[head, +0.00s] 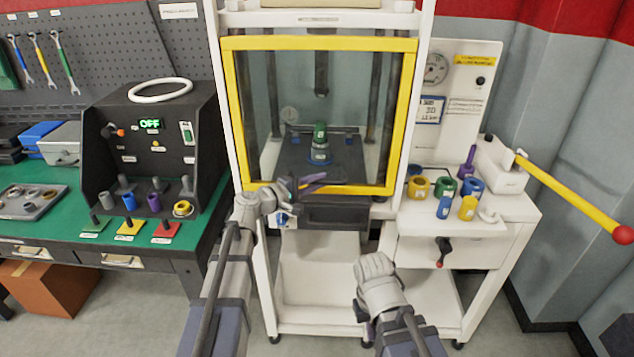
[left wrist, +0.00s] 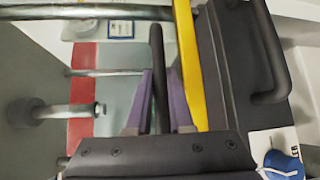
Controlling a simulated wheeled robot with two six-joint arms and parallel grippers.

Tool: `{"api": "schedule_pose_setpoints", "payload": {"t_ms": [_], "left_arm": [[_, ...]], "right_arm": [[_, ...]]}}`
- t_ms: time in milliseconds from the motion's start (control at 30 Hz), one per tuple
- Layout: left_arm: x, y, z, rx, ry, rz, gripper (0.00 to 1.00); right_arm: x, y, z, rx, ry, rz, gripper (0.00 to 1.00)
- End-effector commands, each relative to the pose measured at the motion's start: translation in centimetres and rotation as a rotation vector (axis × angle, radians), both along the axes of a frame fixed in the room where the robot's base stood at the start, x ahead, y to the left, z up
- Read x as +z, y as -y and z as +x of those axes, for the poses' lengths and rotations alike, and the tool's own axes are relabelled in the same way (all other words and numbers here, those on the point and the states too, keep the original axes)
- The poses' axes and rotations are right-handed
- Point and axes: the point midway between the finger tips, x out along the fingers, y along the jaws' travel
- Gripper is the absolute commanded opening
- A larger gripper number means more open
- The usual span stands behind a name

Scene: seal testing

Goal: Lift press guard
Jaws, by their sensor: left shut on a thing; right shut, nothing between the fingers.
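The press guard (head: 230,110) is a clear panel in a yellow frame. It stands across the front of the press, its lower yellow bar just above the dark press base. My left gripper (head: 312,182) is at that lower bar, left of its middle. In the left wrist view, its purple fingers (left wrist: 158,115) are shut on a dark bar handle (left wrist: 157,70) beside the yellow frame (left wrist: 190,65). My right gripper (head: 374,268) is shut and empty, low in front of the white press stand.
Behind the guard, a green and blue part (head: 320,145) stands on the press bed. On the right, a white table holds several coloured rings and cylinders (head: 445,186), near a yellow lever with a red knob (head: 580,195). A black control box (head: 150,145) stands on the left bench.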

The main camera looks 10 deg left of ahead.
Motion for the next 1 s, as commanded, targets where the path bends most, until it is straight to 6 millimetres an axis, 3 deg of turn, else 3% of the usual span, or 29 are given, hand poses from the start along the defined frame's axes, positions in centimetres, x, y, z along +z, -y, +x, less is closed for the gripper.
{"api": "schedule_pose_setpoints", "payload": {"t_ms": [267,467,1000], "left_arm": [[2.5,0.0,0.0,0.0,0.001,-0.001,0.0],[6.0,0.0,0.0,0.0,0.001,-0.002,0.0],[19.6,0.0,0.0,0.0,0.001,-0.002,0.0]], "right_arm": [[2.5,0.0,0.0,0.0,0.0,0.0,0.0],[5.9,0.0,0.0,0.0,0.0,0.0,0.0],[19.5,0.0,0.0,0.002,0.0,0.0,0.0]]}}
